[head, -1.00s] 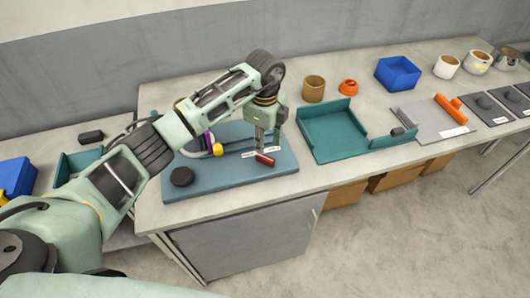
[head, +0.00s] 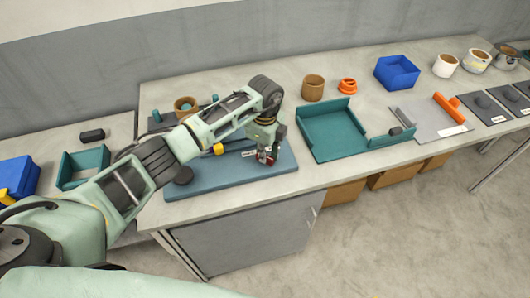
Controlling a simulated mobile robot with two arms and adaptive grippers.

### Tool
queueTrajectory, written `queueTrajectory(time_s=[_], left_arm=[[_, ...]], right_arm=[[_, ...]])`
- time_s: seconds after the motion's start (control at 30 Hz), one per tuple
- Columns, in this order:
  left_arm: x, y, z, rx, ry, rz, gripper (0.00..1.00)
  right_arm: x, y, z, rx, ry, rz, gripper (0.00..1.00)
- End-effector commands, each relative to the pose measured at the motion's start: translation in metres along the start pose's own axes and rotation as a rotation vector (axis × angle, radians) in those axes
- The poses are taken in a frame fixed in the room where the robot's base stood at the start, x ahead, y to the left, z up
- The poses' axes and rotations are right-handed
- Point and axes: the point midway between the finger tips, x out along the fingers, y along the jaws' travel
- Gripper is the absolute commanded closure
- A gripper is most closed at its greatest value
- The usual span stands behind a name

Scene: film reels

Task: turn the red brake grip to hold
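The red brake grip (head: 262,157) sits at the right front part of the blue base board (head: 215,183), with a small white label (head: 248,153) to its left. My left gripper (head: 268,158) points down right at the grip, and its fingers hide much of it. Only small patches of red show, so I cannot tell how the grip is turned. Whether the fingers are closed on it is too small to tell. My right gripper is not in view.
A black knob (head: 183,175) and a yellow part (head: 218,149) are on the board to the left. A teal tray (head: 335,155) stands close on the right. A brown cup (head: 313,88) and an orange ring (head: 347,86) stand behind. The table's front edge is near.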

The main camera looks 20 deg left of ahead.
Motion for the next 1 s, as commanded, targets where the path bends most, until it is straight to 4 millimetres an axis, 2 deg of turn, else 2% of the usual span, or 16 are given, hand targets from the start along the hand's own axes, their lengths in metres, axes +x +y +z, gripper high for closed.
queueTrajectory(time_s=[0.1,0.57,0.77,1.0], left_arm=[[0.000,0.000,0.000,0.000,0.000,0.000,1.00],[0.000,-0.001,0.001,0.043,-0.002,-0.002,1.00],[0.001,-0.001,0.001,0.154,-0.003,-0.003,1.00],[0.002,-0.001,0.001,0.366,-0.003,-0.004,1.00]], right_arm=[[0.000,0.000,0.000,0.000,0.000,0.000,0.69],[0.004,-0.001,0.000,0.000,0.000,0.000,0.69],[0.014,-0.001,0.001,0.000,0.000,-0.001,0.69],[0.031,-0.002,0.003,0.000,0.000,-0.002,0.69]])
